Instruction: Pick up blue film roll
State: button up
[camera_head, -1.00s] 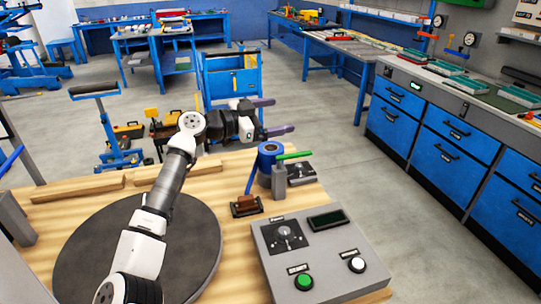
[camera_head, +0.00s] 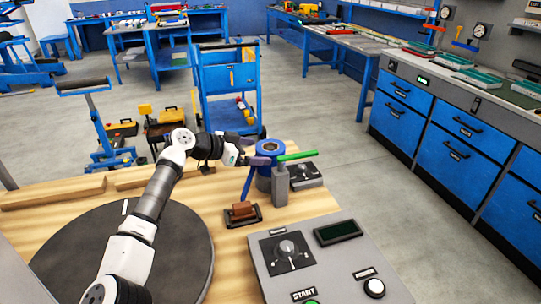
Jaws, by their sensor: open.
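The blue film roll (camera_head: 263,182) stands upright on the wooden table near its far right corner, with a loose blue strip hanging from its left side.
A grey post with a green bar (camera_head: 296,156) stands right beside the roll. A grey knob box (camera_head: 306,175) is behind it. A brown block in a holder (camera_head: 242,213) and a control panel (camera_head: 300,250) lie nearer. A round dark plate (camera_head: 75,262) is at left.

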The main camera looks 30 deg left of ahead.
aim_at(264, 150)
jog(key=p+x, duration=0.2)
jog(key=x, duration=0.3)
jog(key=shift+w+d+r, duration=0.1)
jog(key=shift+w+r, duration=0.05)
jog(key=shift+w, duration=0.05)
jog(key=shift+w+d+f, duration=0.15)
jog(key=shift+w+f, duration=0.1)
jog(key=shift+w, duration=0.05)
jog(key=c, duration=0.9)
